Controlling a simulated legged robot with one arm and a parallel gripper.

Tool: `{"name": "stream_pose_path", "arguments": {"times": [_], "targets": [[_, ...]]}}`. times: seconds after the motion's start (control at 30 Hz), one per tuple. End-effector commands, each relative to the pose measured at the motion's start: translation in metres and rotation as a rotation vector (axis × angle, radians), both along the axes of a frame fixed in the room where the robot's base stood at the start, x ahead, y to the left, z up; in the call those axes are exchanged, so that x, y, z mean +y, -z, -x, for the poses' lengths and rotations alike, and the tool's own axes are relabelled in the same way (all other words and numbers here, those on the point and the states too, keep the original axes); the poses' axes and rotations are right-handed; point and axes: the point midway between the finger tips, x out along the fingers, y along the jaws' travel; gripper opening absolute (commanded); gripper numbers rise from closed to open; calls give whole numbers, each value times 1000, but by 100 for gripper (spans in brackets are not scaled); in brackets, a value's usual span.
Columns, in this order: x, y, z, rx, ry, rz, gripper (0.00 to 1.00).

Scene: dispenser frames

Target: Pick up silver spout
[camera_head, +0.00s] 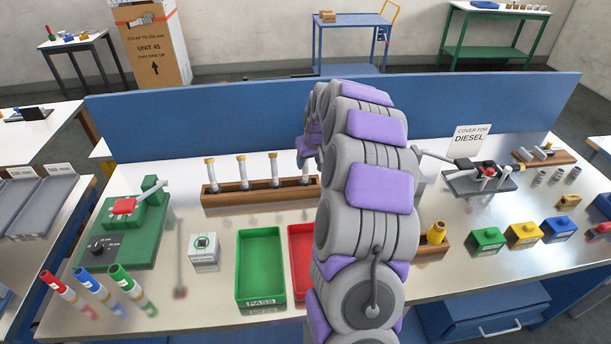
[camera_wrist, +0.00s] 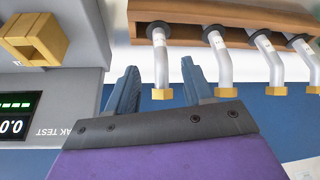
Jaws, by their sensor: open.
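Several silver spouts with brass end nuts stand in a wooden rack (camera_head: 262,197), left of my arm in the head view. In the wrist view the rack (camera_wrist: 230,14) crosses the top and the picture looks upside down. My gripper (camera_wrist: 159,66) is open, with blue fingers either side of one silver spout (camera_wrist: 160,58) in the picture. No finger visibly touches it, and I cannot tell the depth between them. Another silver spout (camera_wrist: 221,60) is just right of the right finger. In the head view my arm hides the gripper.
In the wrist view a grey leak-test unit (camera_wrist: 80,50) with a brass block (camera_wrist: 35,40) is on the left. In the head view a blue panel (camera_head: 200,125) stands behind the rack. A green tray (camera_head: 260,297) and a red tray (camera_head: 300,235) lie in front.

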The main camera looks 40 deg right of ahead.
Motion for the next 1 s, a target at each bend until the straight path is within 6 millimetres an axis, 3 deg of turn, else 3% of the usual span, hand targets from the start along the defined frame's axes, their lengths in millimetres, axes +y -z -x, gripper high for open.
{"name": "stream_pose_path", "arguments": {"times": [0.03, 0.27, 0.6, 0.87, 1.0], "targets": [[-1, 10, -3, 3, 0, -2, 51], [-8, 24, -9, 0, -1, -4, 51], [-10, 64, -27, 1, 0, -4, 51], [-9, 63, -28, -2, 0, 0, 50], [-11, 64, -27, 0, 0, -3, 37]]}}
